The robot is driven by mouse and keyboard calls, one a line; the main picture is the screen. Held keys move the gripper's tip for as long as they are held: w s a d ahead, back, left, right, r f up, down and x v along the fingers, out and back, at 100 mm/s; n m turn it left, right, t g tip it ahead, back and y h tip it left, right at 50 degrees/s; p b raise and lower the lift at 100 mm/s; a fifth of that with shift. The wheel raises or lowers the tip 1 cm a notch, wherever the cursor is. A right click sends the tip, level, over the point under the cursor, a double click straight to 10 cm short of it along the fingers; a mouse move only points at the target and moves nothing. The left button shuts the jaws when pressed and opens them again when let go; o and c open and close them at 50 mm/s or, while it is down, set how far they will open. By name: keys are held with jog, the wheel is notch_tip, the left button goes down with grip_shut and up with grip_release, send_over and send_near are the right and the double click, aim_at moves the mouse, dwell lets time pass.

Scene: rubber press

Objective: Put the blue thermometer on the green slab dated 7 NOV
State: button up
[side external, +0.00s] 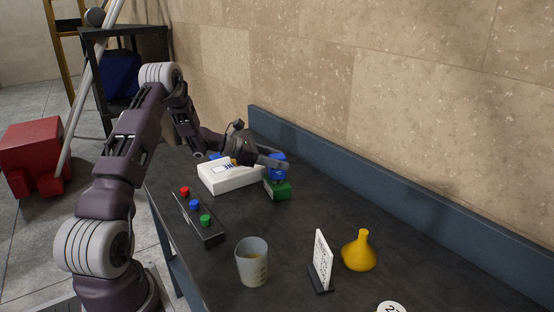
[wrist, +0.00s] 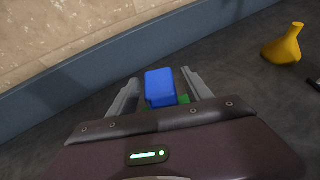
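A green slab (side external: 278,190) lies on the dark bench beside the white box. A blue block (side external: 277,160) appears above or just behind it; I cannot tell whether they touch. No date is readable on the slab. My gripper (side external: 275,162) is open at the blue block. In the wrist view, the blue block (wrist: 160,87) shows between the spread fingers with gaps on both sides, and a sliver of green slab (wrist: 184,99) shows beside it. A blue round top (side external: 194,204), perhaps the blue thermometer, sits in a black rack (side external: 213,235) between red and green ones.
The white box (side external: 242,182) stands left of the green slab, with a bit of blue (side external: 214,156) behind it. A beaker (side external: 252,266), a printed card (side external: 321,258) and a yellow funnel (side external: 359,252) stand at the front. A blue back ledge (side external: 340,171) runs along the wall.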

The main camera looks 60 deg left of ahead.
jog(key=shift+r, duration=0.15)
jog(key=v, duration=1.1)
jog(key=s+d+r+m+g+h, duration=0.1)
jog(key=s+d+r+m+g, duration=0.25)
jog(key=d, duration=0.55)
jog(key=s+d+r+m+g, duration=0.15)
jog(key=d+r+m, duration=0.25)
jog(key=d+m, duration=0.45)
jog(key=s+d+r+m+g+h, duration=0.1)
jog(key=s+d+r+m+g, duration=0.2)
jog(key=d, duration=0.8)
jog(key=s+d+m+y, duration=0.2)
jog(key=s+m+y, duration=0.1)
jog(key=s+m, duration=0.5)
jog(key=s+d+m+t+y, duration=0.1)
jog(key=s+d+m+y, duration=0.2)
jog(key=s+m, duration=0.5)
jog(key=shift+s+r+y, duration=0.2)
jog(key=shift+s+y, duration=0.3)
jog(key=shift+s, duration=0.45)
